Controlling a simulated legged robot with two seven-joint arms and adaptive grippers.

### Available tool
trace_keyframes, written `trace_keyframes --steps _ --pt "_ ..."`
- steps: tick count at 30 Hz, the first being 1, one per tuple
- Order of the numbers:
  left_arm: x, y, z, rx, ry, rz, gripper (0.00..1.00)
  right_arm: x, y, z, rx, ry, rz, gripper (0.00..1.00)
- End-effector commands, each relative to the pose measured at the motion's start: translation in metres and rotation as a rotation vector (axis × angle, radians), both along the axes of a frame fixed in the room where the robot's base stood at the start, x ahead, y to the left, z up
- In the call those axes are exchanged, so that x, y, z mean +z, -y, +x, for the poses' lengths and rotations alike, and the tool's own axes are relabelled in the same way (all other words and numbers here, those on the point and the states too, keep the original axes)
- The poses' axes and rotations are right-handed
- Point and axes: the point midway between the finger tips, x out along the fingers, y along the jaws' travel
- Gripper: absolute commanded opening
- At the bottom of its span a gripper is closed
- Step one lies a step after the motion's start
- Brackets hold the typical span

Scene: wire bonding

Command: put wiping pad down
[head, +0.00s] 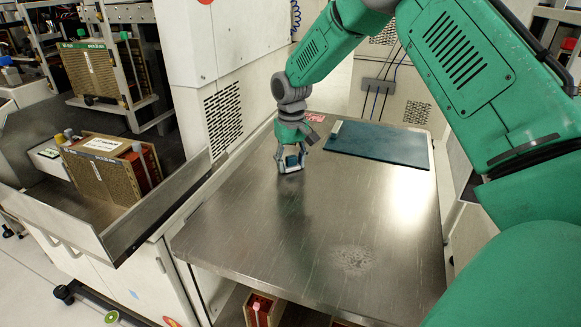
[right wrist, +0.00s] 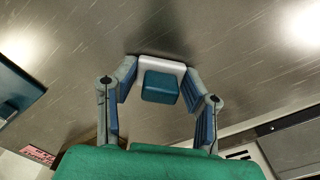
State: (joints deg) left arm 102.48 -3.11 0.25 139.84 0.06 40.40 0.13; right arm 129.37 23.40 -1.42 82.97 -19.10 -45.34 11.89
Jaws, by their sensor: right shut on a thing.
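The wiping pad (right wrist: 162,86) is a small white block with a teal top. It also shows in the head view (head: 292,160), low at the far left part of the steel table (head: 300,225). My right gripper (right wrist: 162,82) is shut on the pad, with one finger on each side of it. In the head view the right gripper (head: 291,164) points down at the table surface. The pad is at or just above the surface; I cannot tell whether it touches. My left gripper is not in view.
A dark teal mat (head: 378,146) lies at the back right of the table. A pale dusty patch (head: 352,260) marks the front of the table. A brown box (head: 105,170) stands in a metal tray at the left. The middle of the table is clear.

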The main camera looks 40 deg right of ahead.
Motion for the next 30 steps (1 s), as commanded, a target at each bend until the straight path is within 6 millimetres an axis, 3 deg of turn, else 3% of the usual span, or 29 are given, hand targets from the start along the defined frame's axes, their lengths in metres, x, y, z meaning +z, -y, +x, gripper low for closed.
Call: trace_keyframes --steps 13,14,15,16,30 --pt "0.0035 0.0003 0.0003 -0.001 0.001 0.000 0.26 -0.0064 0.0000 0.0003 0.000 -0.001 -0.002 0.02" --pt "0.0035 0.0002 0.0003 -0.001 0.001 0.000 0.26 -0.0071 -0.0002 0.0005 0.000 -0.001 -0.002 0.41" --pt "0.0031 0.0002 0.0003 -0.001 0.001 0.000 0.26 -0.0074 -0.0004 0.0005 0.000 0.000 -0.001 0.56" --pt "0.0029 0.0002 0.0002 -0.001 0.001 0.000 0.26 -0.0078 -0.0003 0.0004 0.000 -0.001 -0.001 0.59" --pt "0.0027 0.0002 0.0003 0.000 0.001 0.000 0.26 -0.0084 0.0009 -0.0010 -0.001 -0.004 0.000 0.59"
